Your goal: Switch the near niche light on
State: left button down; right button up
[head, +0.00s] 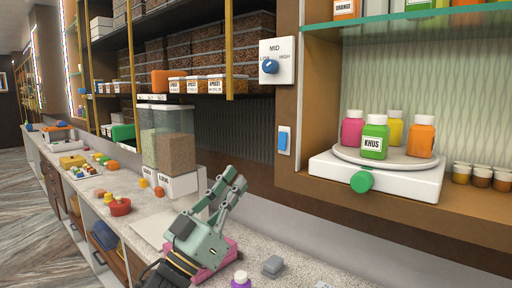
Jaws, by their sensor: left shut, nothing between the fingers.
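A white wall plate with a blue rocker switch (284,139) is on the wooden post left of the niche. Above it is a white panel with a blue dial (270,66), marked LOW, MID and HIGH. The niche (473,127) has a pale ribbed back wall; I cannot tell whether its light is on. My left gripper (235,178) is shut and empty, over the counter, below and left of the rocker switch and apart from it. Its fingers point up and to the right. My right gripper is not in view.
A white turntable stand (400,183) with several coloured bottles stands in the niche, beside small cups (481,178). Two clear dispensers (176,150) stand behind my gripper. A pink item (218,257), a grey block (273,266) and a purple bottle (241,280) are near it.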

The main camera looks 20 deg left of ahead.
aim_at(282, 141)
pick_arm(q)
jog(key=w+f+p+x, duration=0.1)
jog(key=p+x, duration=0.5)
jog(key=x, duration=0.7)
jog(key=shift+w+d+f, duration=0.35)
jog(key=shift+f, duration=0.35)
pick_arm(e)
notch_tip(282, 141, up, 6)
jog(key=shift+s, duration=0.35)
